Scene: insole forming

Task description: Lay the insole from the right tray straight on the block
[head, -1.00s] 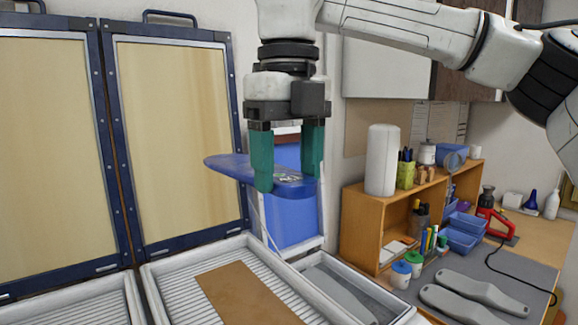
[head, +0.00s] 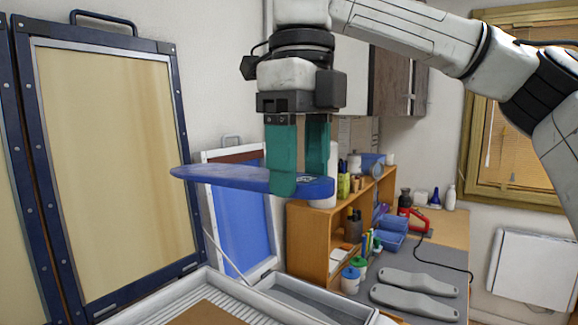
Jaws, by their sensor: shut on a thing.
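My gripper (head: 298,180) has green fingers and is shut on a blue insole (head: 222,178). It holds the insole by its right part, in the air, with the long end reaching left. The insole looks nearly level. Below it is a white ribbed tray (head: 178,308) with a brown sheet (head: 212,316) in it, cut off by the lower picture edge. A narrower tray (head: 300,298) stands to its right. Two grey foot-shaped pieces (head: 415,296) lie side by side on a grey mat. I cannot tell whether one of these is the block.
A tall blue-framed panel (head: 110,150) stands at the left, and a smaller white-framed blue screen (head: 238,225) leans behind the insole. A wooden shelf (head: 318,235) with jars, blue bins and a red tool (head: 414,220) are behind the mat. The mat's front is clear.

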